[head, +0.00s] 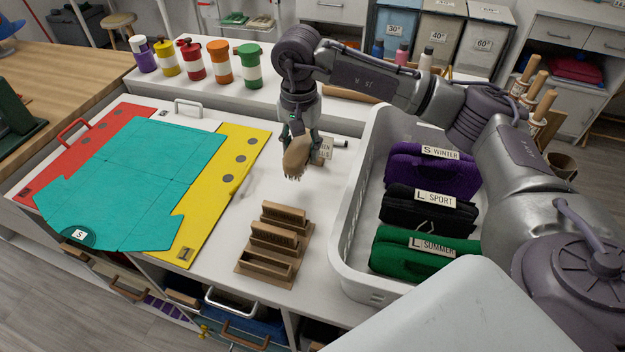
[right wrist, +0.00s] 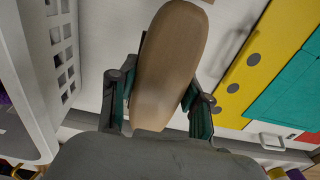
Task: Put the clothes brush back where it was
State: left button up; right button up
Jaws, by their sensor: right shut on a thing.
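The clothes brush (head: 296,160), light brown with bristles facing down, hangs from my right gripper (head: 300,138) above the white counter. In the right wrist view, the brush's long rounded wooden back (right wrist: 170,65) sits between the two fingers, which are shut on it. A brown wooden holder with stepped slots (head: 265,268) stands on the counter, nearer and a little left of the brush. My left gripper is not in view.
A white basket (head: 348,262) with purple, black and green folded clothes stands to the right. A folding board with a teal garment (head: 130,175) lies to the left. Several coloured canisters (head: 218,62) stand behind. Bare counter surrounds the wooden holder.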

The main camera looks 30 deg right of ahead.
send_over(302, 188)
notch_tip(302, 188, down, 5)
jog(key=shift+p, duration=0.35)
notch_tip(302, 188, down, 3)
jog(key=shift+s+p, duration=0.15)
jog(key=shift+p, duration=0.2)
jog(key=shift+f, duration=0.4)
jog(key=shift+f+b, duration=0.2)
jog(key=shift+b, duration=0.1)
jog(key=o, duration=1)
jog(key=shift+r, duration=0.1)
jog(key=shift+r, duration=0.1)
